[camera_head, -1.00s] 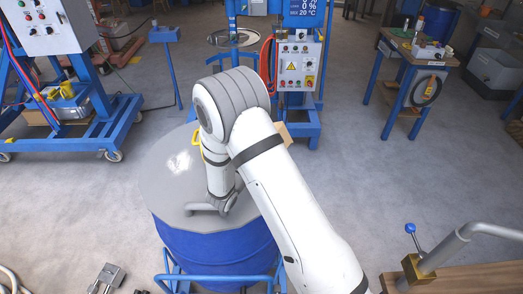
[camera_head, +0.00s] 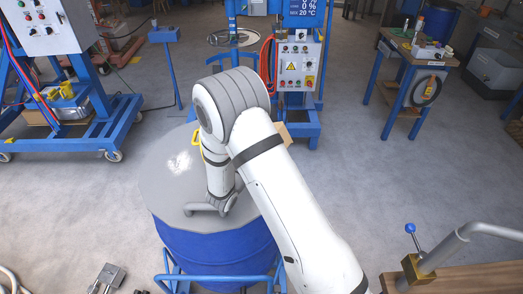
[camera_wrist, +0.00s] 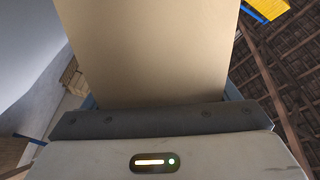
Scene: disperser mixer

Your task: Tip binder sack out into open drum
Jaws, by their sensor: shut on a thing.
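The blue drum (camera_head: 215,258) stands upright in the middle of the head view. Its round top is a flat grey surface (camera_head: 160,190) with a patch of white powder (camera_head: 179,162) on it; I cannot tell whether this is a fill or a lid. My gripper (camera_wrist: 150,108) is shut on the binder sack, whose broad tan face (camera_wrist: 150,45) fills the upper middle of the wrist view. In the head view my arm hides the gripper and most of the sack; only a tan corner (camera_head: 284,132) shows beside the arm. The sack's mouth is not visible.
A blue mixer frame with a control box (camera_head: 299,66) stands behind the drum. A blue wheeled stand (camera_head: 75,125) is at left, and a workbench (camera_head: 415,60) is at right. A metal lever (camera_head: 470,232) rises at lower right. Open floor lies between them.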

